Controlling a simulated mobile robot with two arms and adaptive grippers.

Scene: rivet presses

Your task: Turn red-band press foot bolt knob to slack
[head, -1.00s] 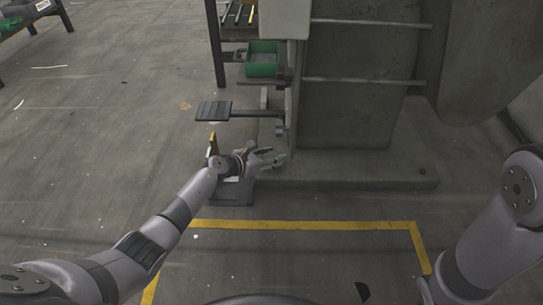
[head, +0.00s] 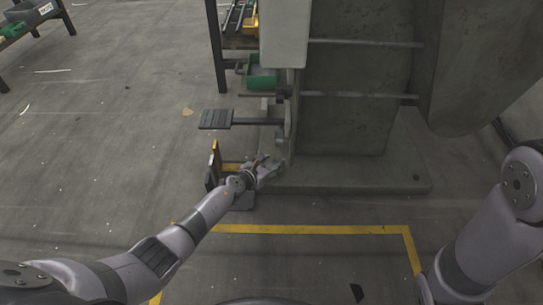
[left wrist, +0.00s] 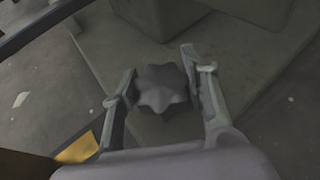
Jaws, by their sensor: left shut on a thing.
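A dark grey star-shaped knob (left wrist: 165,88) sits low by the press base, between the two fingers of my left gripper (left wrist: 160,66) in the left wrist view. The fingers are shut on it, one on each side. In the head view my left gripper (head: 268,167) is down near the floor, at the left front corner of the press (head: 352,105), and it hides the knob. The foot pedal (head: 215,119) sticks out to the left above it. No red band shows on the visible part of the press. My right gripper is out of view.
A dark upright bracket with a yellow edge (head: 215,165) stands beside my left wrist. The press base plate (head: 350,178) spreads over the floor. A green bin (head: 262,77) is behind the pedal. A yellow floor line (head: 315,229) runs in front; the floor left is open.

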